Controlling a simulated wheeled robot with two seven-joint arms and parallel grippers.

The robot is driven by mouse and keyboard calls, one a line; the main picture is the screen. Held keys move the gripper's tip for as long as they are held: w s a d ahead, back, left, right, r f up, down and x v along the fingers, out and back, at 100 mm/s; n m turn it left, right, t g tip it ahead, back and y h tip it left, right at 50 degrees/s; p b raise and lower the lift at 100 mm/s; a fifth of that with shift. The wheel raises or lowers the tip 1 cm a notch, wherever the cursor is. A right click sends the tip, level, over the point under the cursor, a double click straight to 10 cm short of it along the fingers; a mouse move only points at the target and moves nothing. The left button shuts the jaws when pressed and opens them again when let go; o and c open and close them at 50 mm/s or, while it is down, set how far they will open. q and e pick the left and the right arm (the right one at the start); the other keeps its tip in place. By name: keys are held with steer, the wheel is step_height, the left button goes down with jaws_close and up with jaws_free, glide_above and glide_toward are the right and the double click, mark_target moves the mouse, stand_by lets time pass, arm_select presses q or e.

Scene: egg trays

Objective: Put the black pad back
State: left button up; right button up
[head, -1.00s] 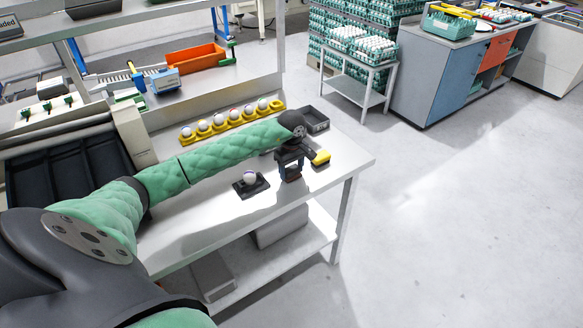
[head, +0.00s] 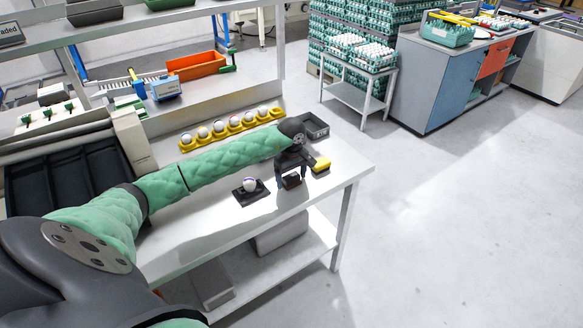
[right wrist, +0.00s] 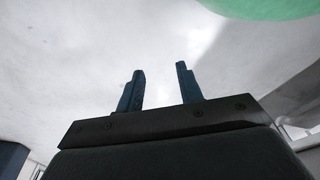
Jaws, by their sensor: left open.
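My left gripper (head: 291,183) is over the right part of the white table, pointing down, with its fingers spread. A small dark block (head: 291,181), perhaps the black pad, shows between the fingers, with a gap at its sides. The fingers partly hide it. A flat black holder (head: 241,197) with a white ball-like egg (head: 250,184) on it lies to the left of the gripper. My right gripper (right wrist: 160,90) shows only in the right wrist view, with its fingers apart and nothing between them.
A yellow-topped piece (head: 321,164) lies just right of the left gripper. A black open box (head: 314,127) and a yellow rack (head: 186,145) of several eggs stand behind my arm. The table (head: 225,222) is clear in front.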

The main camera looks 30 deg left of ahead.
mark_target(292, 176)
arm_select(q)
steer(key=shift+r, duration=0.1)
steer(key=shift+r, duration=0.35)
steer(key=shift+r+b, duration=0.55)
steer(key=shift+r, duration=0.05)
step_height(292, 176, up, 10)
steer(key=b, duration=0.4)
arm_select(e)
steer(key=w+a+r, duration=0.1)
steer(key=r, duration=0.5)
steer(key=w+a+r, duration=0.2)
steer(key=r, duration=0.5)
steer(key=shift+w+a+g, duration=0.15)
steer(key=shift+a+g, duration=0.15)
